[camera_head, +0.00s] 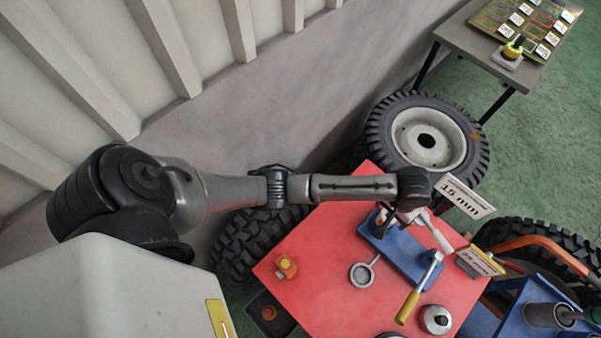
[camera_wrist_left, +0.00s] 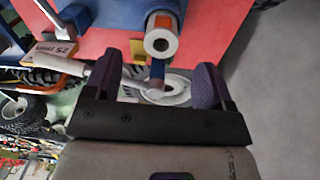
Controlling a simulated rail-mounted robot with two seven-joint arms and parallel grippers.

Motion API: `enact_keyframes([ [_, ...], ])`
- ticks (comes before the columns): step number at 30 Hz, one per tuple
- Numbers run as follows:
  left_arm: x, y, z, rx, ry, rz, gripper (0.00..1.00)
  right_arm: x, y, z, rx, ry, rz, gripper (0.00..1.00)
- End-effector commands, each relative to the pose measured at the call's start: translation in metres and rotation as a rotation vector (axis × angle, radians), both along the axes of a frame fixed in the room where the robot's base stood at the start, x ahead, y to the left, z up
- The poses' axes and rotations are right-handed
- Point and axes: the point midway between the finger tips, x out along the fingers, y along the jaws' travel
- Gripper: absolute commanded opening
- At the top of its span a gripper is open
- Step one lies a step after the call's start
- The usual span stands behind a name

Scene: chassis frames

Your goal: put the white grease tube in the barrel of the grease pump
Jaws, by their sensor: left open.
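The blue grease pump stand (camera_head: 408,262) is on the red table, with a yellow-handled lever (camera_head: 408,307) at its front. I cannot tell if this bar is the tube. A pale cylinder (camera_wrist_left: 160,44) with an orange band and a hole in its end is beyond my fingertips; whether it is the tube or the barrel is unclear. My left gripper (camera_head: 408,213) is at the stand, its fingers (camera_wrist_left: 158,68) apart. My right gripper is not in view.
The red table (camera_head: 325,243) also holds a small orange object (camera_head: 287,266), a ring-ended tool (camera_head: 362,274) and a metal round part (camera_head: 435,319). Signs reading 15 mm (camera_head: 466,196) and 25 mm (camera_head: 481,262) stand at right. A large tyre (camera_head: 375,130) is behind.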

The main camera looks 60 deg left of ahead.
Motion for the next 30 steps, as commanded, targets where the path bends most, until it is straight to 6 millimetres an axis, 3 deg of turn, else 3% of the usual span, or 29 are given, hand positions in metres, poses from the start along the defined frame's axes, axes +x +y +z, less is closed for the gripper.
enact_keyframes([
  [3, -0.050, -0.008, -0.024, -0.054, -0.037, -0.098, 0.77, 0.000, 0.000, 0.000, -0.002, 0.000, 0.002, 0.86],
  [7, -0.104, -0.005, -0.036, -0.088, -0.108, -0.191, 0.77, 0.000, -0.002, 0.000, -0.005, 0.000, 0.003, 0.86],
  [12, -0.171, 0.014, -0.036, -0.074, -0.195, -0.277, 0.77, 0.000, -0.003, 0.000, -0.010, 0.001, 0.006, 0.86],
  [18, -0.234, 0.044, -0.022, 0.001, -0.260, -0.345, 0.77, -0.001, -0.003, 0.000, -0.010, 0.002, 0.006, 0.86],
  [24, -0.268, 0.066, -0.007, 0.070, -0.286, -0.387, 0.77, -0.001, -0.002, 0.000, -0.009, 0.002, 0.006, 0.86],
  [30, -0.279, 0.073, -0.002, 0.098, -0.291, -0.402, 0.77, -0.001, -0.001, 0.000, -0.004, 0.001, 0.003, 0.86],
])
